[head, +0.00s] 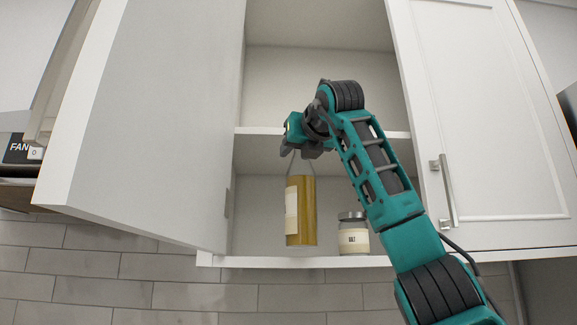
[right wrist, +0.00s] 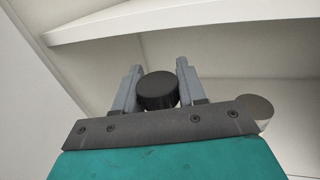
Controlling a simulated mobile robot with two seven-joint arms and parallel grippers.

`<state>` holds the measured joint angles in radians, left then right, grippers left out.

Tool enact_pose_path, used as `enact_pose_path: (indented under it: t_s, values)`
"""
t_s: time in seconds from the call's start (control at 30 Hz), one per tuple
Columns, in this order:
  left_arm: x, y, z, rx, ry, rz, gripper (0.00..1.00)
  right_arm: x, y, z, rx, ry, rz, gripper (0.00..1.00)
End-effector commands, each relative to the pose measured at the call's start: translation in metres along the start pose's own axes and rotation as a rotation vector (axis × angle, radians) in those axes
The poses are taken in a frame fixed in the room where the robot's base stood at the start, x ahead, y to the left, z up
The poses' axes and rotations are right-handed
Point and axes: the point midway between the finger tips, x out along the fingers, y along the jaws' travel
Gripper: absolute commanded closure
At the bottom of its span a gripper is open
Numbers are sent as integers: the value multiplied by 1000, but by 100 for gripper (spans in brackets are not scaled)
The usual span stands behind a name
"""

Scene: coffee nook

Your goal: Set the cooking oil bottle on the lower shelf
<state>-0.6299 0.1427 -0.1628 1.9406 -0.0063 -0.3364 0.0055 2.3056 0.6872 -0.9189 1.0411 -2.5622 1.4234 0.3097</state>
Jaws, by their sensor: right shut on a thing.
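The cooking oil bottle (head: 307,212) is golden with a pale label, upright in the lower compartment of the open cabinet. My right gripper (head: 299,156) reaches in from the front right and is shut on the bottle's top. In the right wrist view the black cap (right wrist: 157,90) sits between the two fingers. The bottle's base is near the level of the lower shelf (head: 290,261); I cannot tell whether it touches. My left gripper is not in view.
A salt jar (head: 353,235) with a grey lid stands on the lower shelf, right of the bottle and apart from it. The open door (head: 155,110) bounds the left; a closed door (head: 480,110) is at right.

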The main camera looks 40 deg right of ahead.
Motion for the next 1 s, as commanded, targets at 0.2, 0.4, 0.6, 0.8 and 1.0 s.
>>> enact_pose_path:
  t_s: [0.2, 0.4, 0.6, 0.8, 1.0]
  values:
    - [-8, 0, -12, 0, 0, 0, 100, 35, 1, 5, 0, -5, 1, 100]
    - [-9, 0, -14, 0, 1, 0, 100, 44, 1, 3, 0, -7, 2, 100]
    - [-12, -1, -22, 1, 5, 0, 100, 58, 1, 4, 0, -6, 1, 100]
    - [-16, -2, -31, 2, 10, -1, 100, 76, 1, 4, 0, -5, 2, 100]
    - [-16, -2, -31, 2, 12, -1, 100, 81, 0, -3, -1, -8, 1, 100]
